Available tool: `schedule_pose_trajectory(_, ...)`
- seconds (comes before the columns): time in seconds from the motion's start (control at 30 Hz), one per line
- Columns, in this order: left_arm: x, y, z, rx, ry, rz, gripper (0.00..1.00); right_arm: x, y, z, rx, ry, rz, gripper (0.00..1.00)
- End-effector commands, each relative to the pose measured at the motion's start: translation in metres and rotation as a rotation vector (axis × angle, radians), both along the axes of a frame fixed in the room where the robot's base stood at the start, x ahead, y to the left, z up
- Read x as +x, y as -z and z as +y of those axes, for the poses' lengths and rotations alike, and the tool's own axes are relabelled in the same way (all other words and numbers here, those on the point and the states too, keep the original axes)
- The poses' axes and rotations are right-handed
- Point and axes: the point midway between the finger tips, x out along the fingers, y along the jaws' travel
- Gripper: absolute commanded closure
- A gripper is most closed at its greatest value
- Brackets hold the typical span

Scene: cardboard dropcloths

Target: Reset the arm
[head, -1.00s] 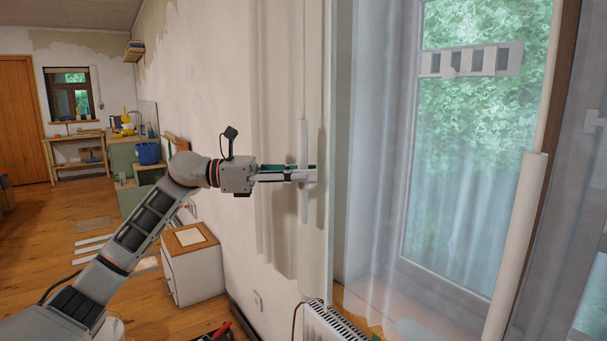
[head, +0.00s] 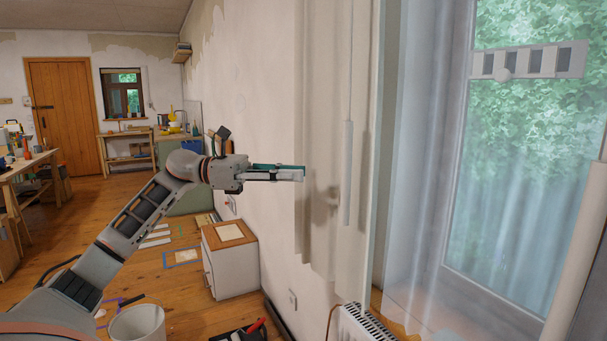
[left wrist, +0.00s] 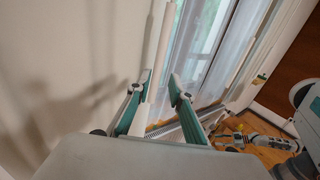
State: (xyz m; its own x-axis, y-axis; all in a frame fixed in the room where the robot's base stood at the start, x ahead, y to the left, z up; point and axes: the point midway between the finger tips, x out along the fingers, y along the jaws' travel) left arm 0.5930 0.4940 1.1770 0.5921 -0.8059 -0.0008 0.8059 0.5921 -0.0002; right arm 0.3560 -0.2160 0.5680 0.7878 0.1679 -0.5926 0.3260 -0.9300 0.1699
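My left gripper (head: 304,173) reaches in from the left in the head view, level, beside the wall and curtain. Its fingers are apart and nothing is between their tips. In the left wrist view the two teal and grey fingers (left wrist: 160,86) stand spread. A long white rod with a thicker lower part (head: 347,172) hangs in front of the curtain, right of the fingertips and apart from them. My right arm is outside the head view. A small grey arm part with dark rings (left wrist: 266,140), apparently mine, shows low right in the wrist view; its finger state is unclear.
A cream curtain (head: 312,130) hangs by a window with sheer drapes (head: 420,200). A radiator (head: 362,324) stands below. A small white cabinet (head: 230,266), a bucket (head: 138,324) and a toolbox (head: 240,333) are on the floor. Open floor lies at left.

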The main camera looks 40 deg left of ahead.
Motion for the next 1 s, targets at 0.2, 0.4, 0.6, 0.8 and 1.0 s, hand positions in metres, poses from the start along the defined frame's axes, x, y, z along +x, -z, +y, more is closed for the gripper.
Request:
schedule_pose_trajectory(0.2, -0.001, 0.0, 0.001, 0.001, 0.0, -0.001, 0.79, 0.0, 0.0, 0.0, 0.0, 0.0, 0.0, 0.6)
schedule_pose_trajectory(0.4, -0.001, 0.0, 0.001, 0.0, 0.0, 0.0, 0.79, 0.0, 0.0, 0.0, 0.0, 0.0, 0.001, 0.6)
schedule_pose_trajectory(0.6, 0.001, 0.003, -0.001, -0.011, 0.001, 0.006, 0.79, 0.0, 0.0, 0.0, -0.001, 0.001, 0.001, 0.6)
schedule_pose_trajectory(0.8, 0.021, 0.055, -0.032, -0.251, 0.002, 0.152, 0.79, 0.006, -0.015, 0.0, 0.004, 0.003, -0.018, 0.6)
schedule_pose_trajectory(1.0, 0.035, 0.156, -0.079, -0.734, -0.056, 0.472, 0.79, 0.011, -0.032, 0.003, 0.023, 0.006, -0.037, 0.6)
